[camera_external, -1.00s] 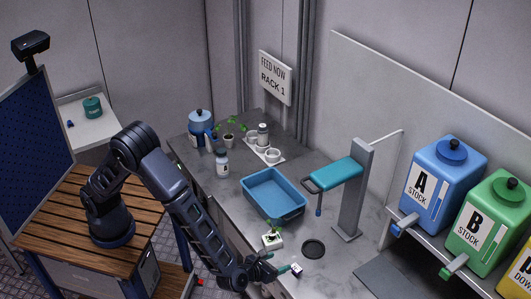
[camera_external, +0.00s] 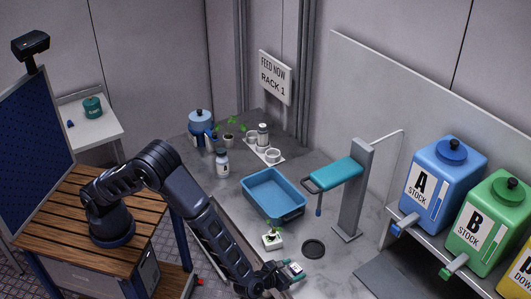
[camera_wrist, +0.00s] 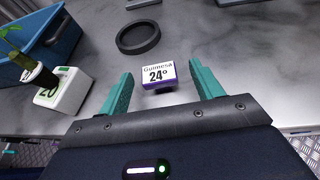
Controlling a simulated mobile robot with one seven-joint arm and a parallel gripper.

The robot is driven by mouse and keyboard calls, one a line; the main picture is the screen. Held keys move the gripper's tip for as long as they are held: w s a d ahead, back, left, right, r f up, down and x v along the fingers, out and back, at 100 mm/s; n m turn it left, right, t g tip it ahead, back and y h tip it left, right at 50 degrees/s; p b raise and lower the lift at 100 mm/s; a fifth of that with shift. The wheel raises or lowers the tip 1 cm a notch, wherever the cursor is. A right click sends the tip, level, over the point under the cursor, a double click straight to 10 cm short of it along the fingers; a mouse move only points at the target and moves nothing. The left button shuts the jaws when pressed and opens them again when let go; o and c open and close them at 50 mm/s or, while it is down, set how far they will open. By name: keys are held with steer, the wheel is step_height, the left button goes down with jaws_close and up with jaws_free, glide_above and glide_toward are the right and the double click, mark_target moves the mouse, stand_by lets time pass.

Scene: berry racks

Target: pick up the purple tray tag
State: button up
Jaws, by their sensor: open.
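The purple tray tag (camera_wrist: 158,76) is a small block with a white face reading "Guimesa 24°" and purple edges. It stands on the grey marbled counter. In the wrist view it sits between and just beyond the teal fingertips of my gripper (camera_wrist: 160,85), apart from both. My gripper is open and empty. In the external view my gripper (camera_external: 284,274) is at the counter's front edge, and the tag (camera_external: 296,268) shows small between the fingers.
A white block with a seedling (camera_wrist: 62,92) stands left of the tag, near the blue tub (camera_wrist: 35,45). A dark round ring (camera_wrist: 138,37) lies behind the tag. The counter (camera_wrist: 225,55) right of the tag is clear. A grey stand (camera_external: 350,200) rises farther back.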

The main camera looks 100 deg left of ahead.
mark_target(295, 269)
steer(key=x, duration=0.4)
steer(key=shift+a+f, duration=0.15)
steer(key=c, duration=1)
steer(key=shift+c, duration=0.2)
